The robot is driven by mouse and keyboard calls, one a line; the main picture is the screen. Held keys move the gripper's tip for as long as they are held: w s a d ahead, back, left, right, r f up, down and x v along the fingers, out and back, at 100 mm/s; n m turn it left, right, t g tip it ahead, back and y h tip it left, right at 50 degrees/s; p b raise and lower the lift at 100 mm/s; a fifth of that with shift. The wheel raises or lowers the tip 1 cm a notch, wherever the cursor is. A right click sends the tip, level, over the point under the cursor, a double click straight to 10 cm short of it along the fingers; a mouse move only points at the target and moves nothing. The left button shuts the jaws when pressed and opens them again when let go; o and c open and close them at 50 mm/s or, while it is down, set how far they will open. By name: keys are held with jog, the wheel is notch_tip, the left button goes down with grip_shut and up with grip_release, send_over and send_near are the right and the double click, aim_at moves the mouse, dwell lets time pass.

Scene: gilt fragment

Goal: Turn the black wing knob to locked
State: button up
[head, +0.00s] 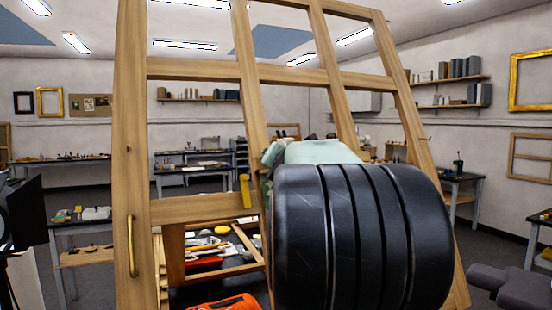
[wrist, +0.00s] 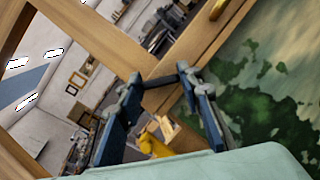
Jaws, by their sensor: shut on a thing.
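The black wing knob (wrist: 164,79) shows in the wrist view as a short dark bar against the wooden frame. My gripper (wrist: 160,83) has its two blue-grey fingers on either side of the bar, with the fingertips closed on its ends. I cannot read the knob's angle against any locked mark. In the head view the knob is hidden behind my arm, and only a small part of my gripper (head: 269,156) shows beside the frame's middle upright.
A large wooden frame door (head: 190,208) with open panes stands close in front. It carries a brass handle (head: 131,246) and a yellow piece (head: 245,190). Behind it are tools and an orange case (head: 228,303). Benches and shelves line the room.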

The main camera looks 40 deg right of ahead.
jog(key=shift+s+d+r+m+g+h+p, duration=0.1)
jog(key=shift+m+g+h+p, duration=0.35)
jog(key=shift+m, duration=0.95)
jog(key=shift+m+g, duration=0.25)
jog(key=shift+m, duration=0.95)
jog(key=m+g+y, duration=0.1)
jog(key=m+g, duration=0.1)
jog(key=m, duration=0.3)
jog(key=m+g+y, duration=0.1)
jog(key=m, duration=0.4)
jog(key=m+g+y, duration=0.2)
jog(key=m, duration=0.4)
jog(key=shift+w+r+g, duration=0.1)
jog(key=shift+w+g, duration=0.1)
jog(key=shift+g, duration=0.1)
